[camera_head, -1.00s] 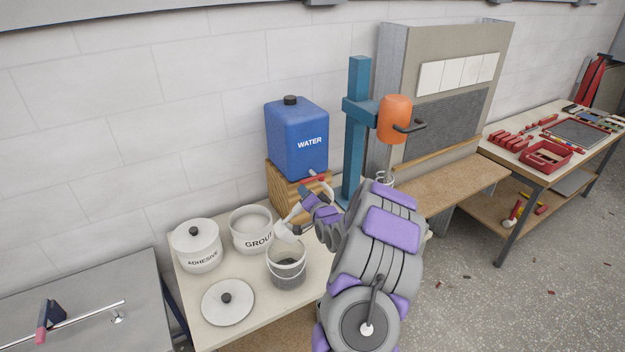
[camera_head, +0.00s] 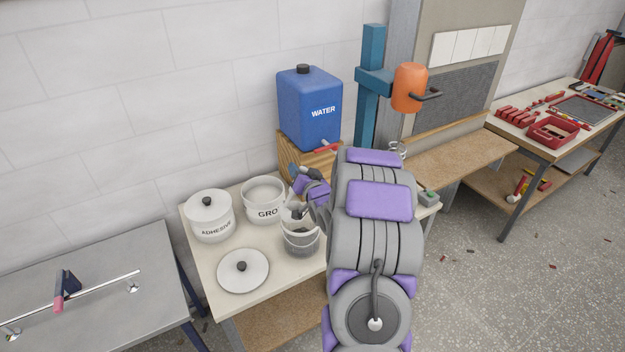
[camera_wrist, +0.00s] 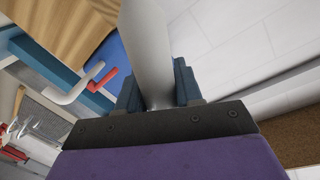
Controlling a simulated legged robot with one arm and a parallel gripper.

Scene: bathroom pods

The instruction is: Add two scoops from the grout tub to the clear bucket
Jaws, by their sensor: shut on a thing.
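The white grout tub (camera_head: 263,200) stands open on the bench with pale material inside; my arm and the scoop partly hide its label. The clear bucket (camera_head: 301,243) stands in front of it, to the right, with grey contents low inside. My gripper (camera_head: 297,175) is above and behind the bucket. It is shut on a pale scoop (camera_wrist: 148,45), which fills the space between the blue fingers in the wrist view. The scoop's lower end (camera_head: 297,211) is over the bucket's mouth. Whether it holds grout cannot be told.
The adhesive tub (camera_head: 210,216) is lidded at left. A loose white lid (camera_head: 243,271) lies in front. The blue water container (camera_head: 310,108) with a red-handled tap (camera_wrist: 103,79) stands behind on a wooden block. A blue post with an orange mixer (camera_head: 409,87) is at right.

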